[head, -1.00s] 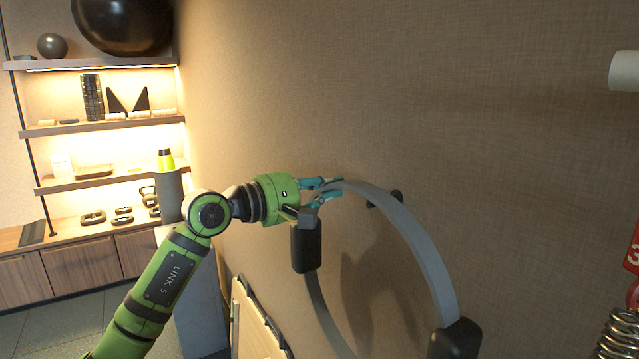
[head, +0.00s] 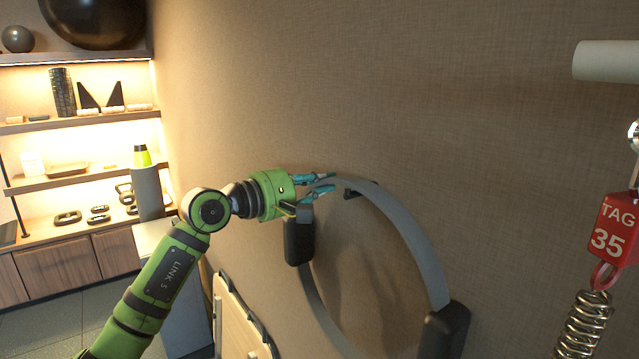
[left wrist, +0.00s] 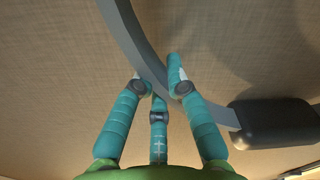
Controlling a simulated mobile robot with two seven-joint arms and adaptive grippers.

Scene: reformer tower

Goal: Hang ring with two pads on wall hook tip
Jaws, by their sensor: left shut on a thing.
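A grey ring (head: 419,240) has two black pads, one at the left (head: 299,242) and one at the lower right (head: 444,330). My left gripper (head: 325,185) is shut on the ring's band at its upper left, just above the left pad. In the left wrist view, the teal fingers (left wrist: 160,90) close around the grey band (left wrist: 124,30), with a pad (left wrist: 276,122) to the right. A small black wall hook (head: 351,194) shows behind and under the top of the band. I cannot tell whether the ring touches it. My right gripper is out of view.
A pale peg (head: 605,61) sticks out at the upper right. A red tag (head: 612,228) and a metal spring (head: 585,325) hang at the right edge. Lit shelves (head: 80,116) stand at the far left. The wall above the ring is bare.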

